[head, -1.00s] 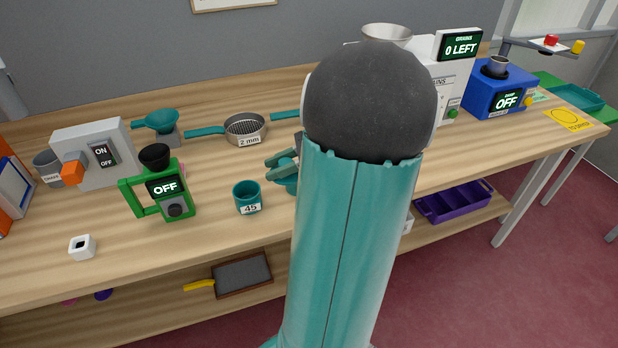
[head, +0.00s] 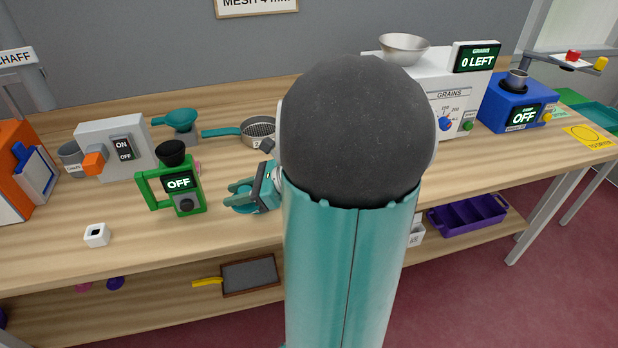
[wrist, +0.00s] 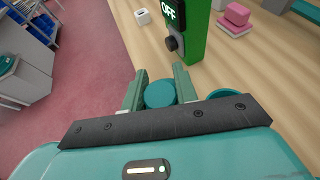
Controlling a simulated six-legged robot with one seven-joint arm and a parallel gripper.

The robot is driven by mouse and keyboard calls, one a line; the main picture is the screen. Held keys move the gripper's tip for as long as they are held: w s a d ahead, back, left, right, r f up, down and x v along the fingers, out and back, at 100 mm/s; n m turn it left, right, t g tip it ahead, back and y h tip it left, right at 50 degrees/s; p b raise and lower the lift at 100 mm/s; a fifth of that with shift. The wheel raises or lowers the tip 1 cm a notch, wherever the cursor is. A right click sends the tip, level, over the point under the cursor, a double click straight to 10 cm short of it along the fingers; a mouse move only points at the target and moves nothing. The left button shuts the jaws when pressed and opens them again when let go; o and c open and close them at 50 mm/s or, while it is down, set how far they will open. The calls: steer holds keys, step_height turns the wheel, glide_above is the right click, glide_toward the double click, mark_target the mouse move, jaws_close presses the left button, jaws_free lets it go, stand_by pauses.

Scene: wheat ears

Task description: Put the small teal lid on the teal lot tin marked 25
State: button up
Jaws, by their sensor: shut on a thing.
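My gripper (head: 230,196) hangs over the bench, right of the green moisture-style device, and its fingers also show in the wrist view (wrist: 160,76). It is shut on the small teal lid (wrist: 160,95), a flat round disc between the fingers. A round teal rim (wrist: 226,93), which looks like the lot tin, shows just right of the fingers in the wrist view, apart from the lid and partly covered by my gripper body. No tin label is readable now.
The green device (head: 183,182) reading OFF stands close left of my gripper. A small white block (head: 97,235) sits at the front left. A sieve (head: 258,130) and a teal scoop (head: 178,119) lie behind. Pink blocks (wrist: 235,18) show in the wrist view.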

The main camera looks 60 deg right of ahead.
steer(key=w+a+f+m+h, duration=0.1)
steer(key=w+a+f, duration=0.1)
steer(key=w+a, duration=0.4)
steer(key=w+a+f+m+t+h, duration=0.1)
steer(key=w+a+f, duration=0.1)
steer(key=w+a, duration=0.4)
steer(key=w+a+f, duration=0.2)
steer(key=w+a, duration=0.4)
steer(key=a, duration=0.3)
steer(key=shift+a+f+m+h, duration=0.25)
steer(key=shift+a+m+h, duration=0.1)
steer(key=shift+m+h, duration=0.05)
steer(key=shift+d, duration=0.15)
steer(key=shift+s, duration=0.15)
steer(key=shift+r+t, duration=0.1)
steer(key=shift+t, duration=0.2)
